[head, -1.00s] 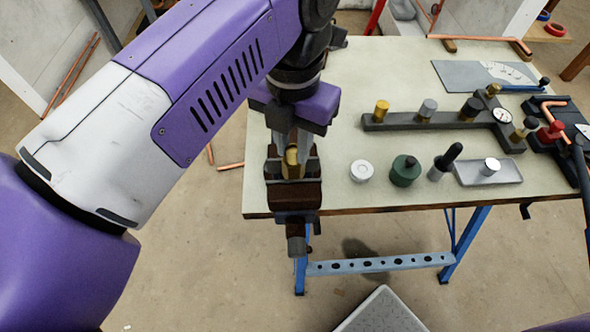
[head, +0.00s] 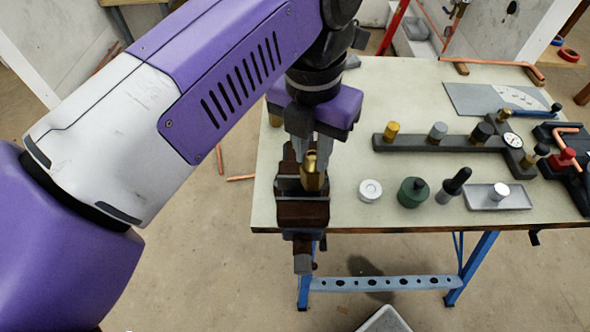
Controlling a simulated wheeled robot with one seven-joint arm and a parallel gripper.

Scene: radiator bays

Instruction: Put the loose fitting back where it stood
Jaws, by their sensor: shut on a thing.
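My gripper (head: 311,150) is shut on a brass fitting (head: 313,178) with a dark opening at its top. The fitting is upright at the dark vise (head: 303,212) on the bench's front left edge. It overlaps the right part of the vise jaws in the picture; whether it touches them I cannot tell. A grey T-shaped manifold (head: 408,145) lies to the right, carrying a brass fitting (head: 391,131), a grey one (head: 437,132), a black one (head: 482,132) and a gauge (head: 513,140). Another brass piece (head: 275,119) shows partly behind my gripper.
A white round piece (head: 370,190), a green pot (head: 412,192), a black-handled tool (head: 455,185) and a grey tray (head: 482,197) stand along the bench front (head: 350,219). A torch-like tool with a red knob (head: 563,157) is at far right.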

